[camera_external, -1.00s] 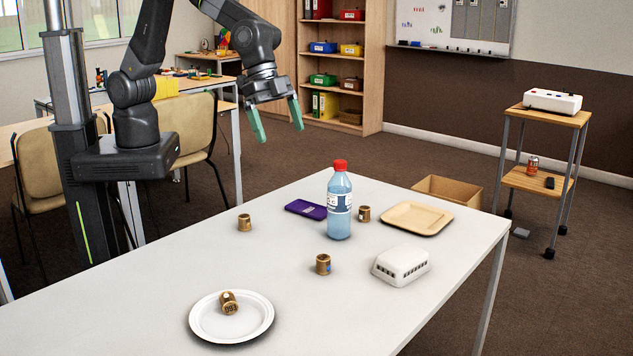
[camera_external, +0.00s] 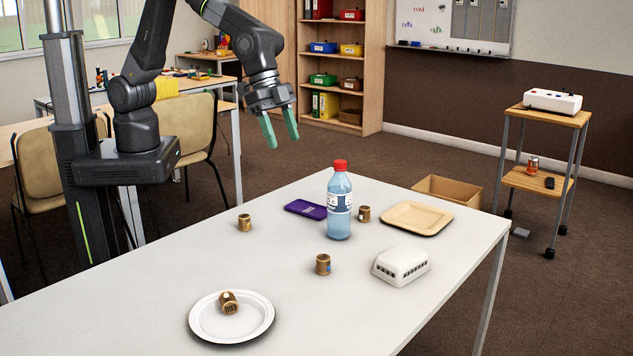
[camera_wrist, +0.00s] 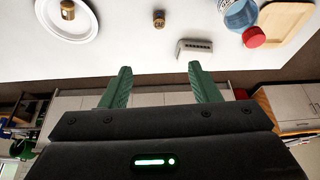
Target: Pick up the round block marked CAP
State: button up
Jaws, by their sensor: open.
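A round golden-brown block (camera_external: 323,264) stands upright on the white table between the plate and the white vented box. In the wrist view this block (camera_wrist: 158,19) carries dark letters that look like CAP, though they are small. My gripper (camera_external: 284,142) is open and empty, high above the table's far side, apart from every block.
A water bottle with a red cap (camera_external: 340,205) stands tall mid-table. A purple phone-like item (camera_external: 306,209), a tan tray (camera_external: 418,218) and a white vented box (camera_external: 401,265) lie around it. The table's (camera_external: 150,270) left part is clear.

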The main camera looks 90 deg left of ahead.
aim_at(322, 257)
jog(key=w+d+f+n+b, duration=0.1)
jog(key=w+d+f+b, duration=0.1)
jog(key=f+b, duration=0.2)
jog(key=w+d+f+n+y+b, duration=0.1)
jog(key=w+d+f+n+b, duration=0.1)
jog(key=f, duration=0.9)
jog(key=w+d+f+n+b, duration=0.1)
jog(key=w+d+f+b, duration=0.2)
jog(key=f, duration=0.5)
jog(key=shift+w+d+f+n+t+y+b, duration=0.15)
jog(key=shift+d+n+t+y+b, duration=0.35)
jog(key=shift+b, duration=0.85)
jog(key=shift+s+p+x, duration=0.15)
jog(key=shift+p+x, duration=0.1)
jog(key=shift+x, duration=1)
jog(key=shift+s+p+x, duration=0.1)
jog(key=shift+p+x, duration=0.1)
jog(key=shift+x, duration=1.1)
jog(key=shift+f, duration=0.1)
jog(key=c, duration=1.1)
